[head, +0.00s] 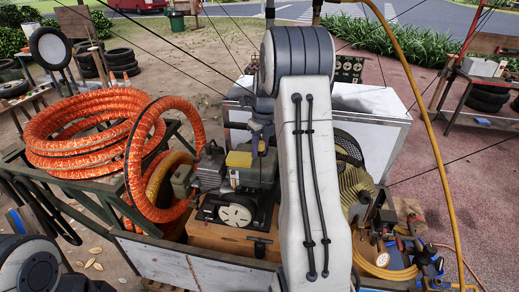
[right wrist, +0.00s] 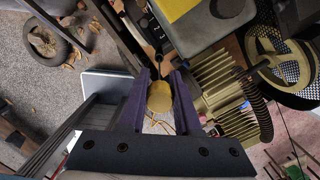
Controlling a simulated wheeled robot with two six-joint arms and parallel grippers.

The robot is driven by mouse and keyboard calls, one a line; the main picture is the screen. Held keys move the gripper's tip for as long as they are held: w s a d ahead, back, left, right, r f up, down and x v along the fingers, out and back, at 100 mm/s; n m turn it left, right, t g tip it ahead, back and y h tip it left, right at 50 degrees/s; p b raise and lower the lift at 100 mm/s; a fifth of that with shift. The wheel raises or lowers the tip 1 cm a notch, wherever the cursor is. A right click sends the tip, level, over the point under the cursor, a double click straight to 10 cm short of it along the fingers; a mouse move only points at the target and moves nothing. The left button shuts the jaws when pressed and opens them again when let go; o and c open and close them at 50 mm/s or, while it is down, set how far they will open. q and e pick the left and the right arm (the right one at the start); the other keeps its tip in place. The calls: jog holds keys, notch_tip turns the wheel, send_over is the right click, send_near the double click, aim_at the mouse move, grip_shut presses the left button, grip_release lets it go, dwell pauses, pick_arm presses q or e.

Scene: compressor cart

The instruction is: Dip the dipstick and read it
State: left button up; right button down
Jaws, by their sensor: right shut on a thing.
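In the right wrist view, my right gripper (right wrist: 160,84) is shut on a round yellow knob, which looks like the dipstick's head (right wrist: 159,98). The knob lies between the two purple fingers. The rest of the dipstick is hidden, and I cannot tell whether it is in its tube. In the head view my right gripper (head: 261,143) is small and dark, partly behind my white forearm. It is just above the engine (head: 236,195) with its yellow-topped housing. My left gripper is not in view.
Orange hose coils (head: 85,130) lie on the cart's left side. A white box (head: 380,110) stands behind the engine. A ribbed brass-coloured compressor (right wrist: 220,85) is close right of the fingers in the wrist view. A yellow hose (head: 425,110) hangs at right, with tools (head: 425,265) below.

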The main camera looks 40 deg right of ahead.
jog(key=shift+f, duration=0.1)
dwell(0.5)
notch_tip(320, 180, down, 18)
jog(key=b, duration=0.9)
dwell(4.4)
dwell(0.3)
